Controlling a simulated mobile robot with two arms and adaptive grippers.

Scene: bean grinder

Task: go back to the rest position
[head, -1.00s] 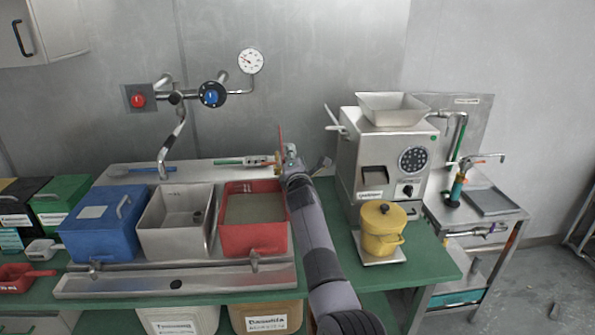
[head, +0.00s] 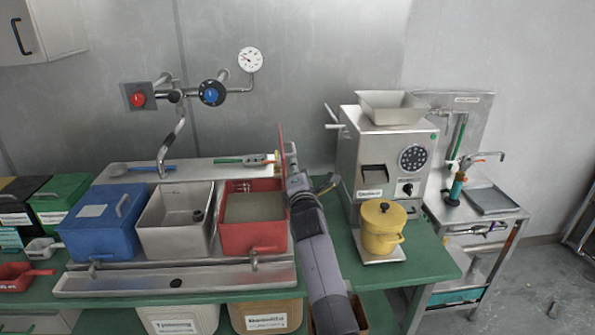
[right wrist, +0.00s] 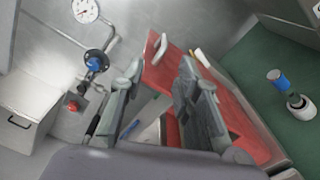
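My right gripper (head: 291,158) is beside the right rear of the red bin (head: 254,238), in front of the rear wall. In the right wrist view its two fingers (right wrist: 163,72) stand apart, with a gap between them. A red panel with a pale handle (right wrist: 164,75) shows through and beyond that gap, close to the fingers; I cannot tell whether they touch it. In the head view a thin red upright edge (head: 281,135) shows by the gripper, probably the same panel. My left gripper is not in view.
A steel bin (head: 178,240) and a blue bin (head: 98,235) stand left of the red bin. The grinder (head: 372,165) and a yellow pot (head: 382,228) stand right of my right arm. A tap (head: 172,145) and gauge (head: 250,60) are on the wall.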

